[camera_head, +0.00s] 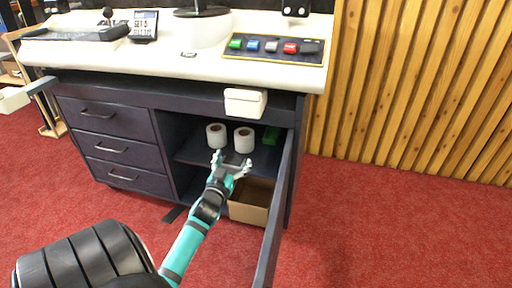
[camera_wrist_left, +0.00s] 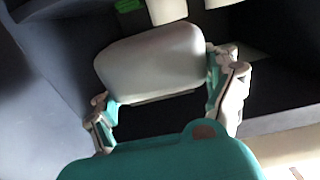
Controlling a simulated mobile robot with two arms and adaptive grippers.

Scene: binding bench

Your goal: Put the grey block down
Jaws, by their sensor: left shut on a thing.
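My left gripper (camera_head: 230,164) is inside the open cabinet of the dark bench, in front of the shelf (camera_head: 205,153). It is shut on the grey block (camera_wrist_left: 150,62), which spans the space between the two fingers in the left wrist view. In the head view the block is small and hard to tell from the fingers. The left gripper (camera_wrist_left: 165,105) also shows close up in the wrist view. Whether the block touches the shelf, I cannot tell. My right gripper is not in view.
Two white rolls (camera_head: 216,135) stand further back on the shelf, with a green thing (camera_head: 271,135) to their right. A cardboard box (camera_head: 250,200) sits below. The open cabinet door (camera_head: 277,210) is close on the right. Drawers (camera_head: 108,146) are at left.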

